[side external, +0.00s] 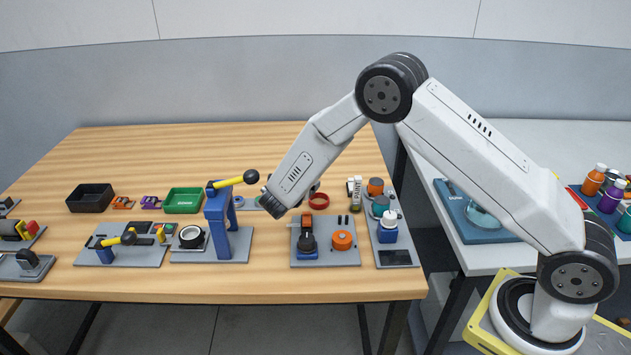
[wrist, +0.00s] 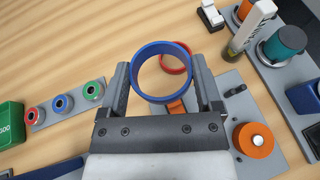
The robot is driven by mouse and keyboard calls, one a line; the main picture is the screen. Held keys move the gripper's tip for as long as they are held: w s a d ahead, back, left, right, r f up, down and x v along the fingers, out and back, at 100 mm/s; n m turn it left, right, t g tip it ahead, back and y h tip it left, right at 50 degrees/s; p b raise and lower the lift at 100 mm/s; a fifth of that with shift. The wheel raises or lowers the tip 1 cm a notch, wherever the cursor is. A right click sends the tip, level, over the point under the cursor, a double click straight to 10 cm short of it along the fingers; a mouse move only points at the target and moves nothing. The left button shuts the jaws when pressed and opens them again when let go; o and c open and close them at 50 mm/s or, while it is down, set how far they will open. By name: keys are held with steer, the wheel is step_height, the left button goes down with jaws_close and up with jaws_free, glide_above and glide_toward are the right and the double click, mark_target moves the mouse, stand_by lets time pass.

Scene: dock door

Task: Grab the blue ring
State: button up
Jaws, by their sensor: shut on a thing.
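The blue ring (wrist: 162,99) sits between the two fingers of my gripper (wrist: 160,70) in the wrist view, with a finger against each side. My gripper is shut on it. The ring is held above the wooden table, its opening facing the camera. In the side external view the grasp and the blue ring are hidden behind my arm's end.
A red ring (side external: 319,207) lies on the table just beyond the blue one. A grey plate with an orange round part (side external: 342,240) is close by. Tall bottles and a blue lever press (side external: 218,222) stand nearby. Bare wood lies behind.

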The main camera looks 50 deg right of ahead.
steer(key=s+r, duration=0.2)
steer(key=s, duration=0.4)
steer(key=shift+a+r, duration=0.25)
steer(key=shift+r, duration=0.1)
stand_by(0.4)
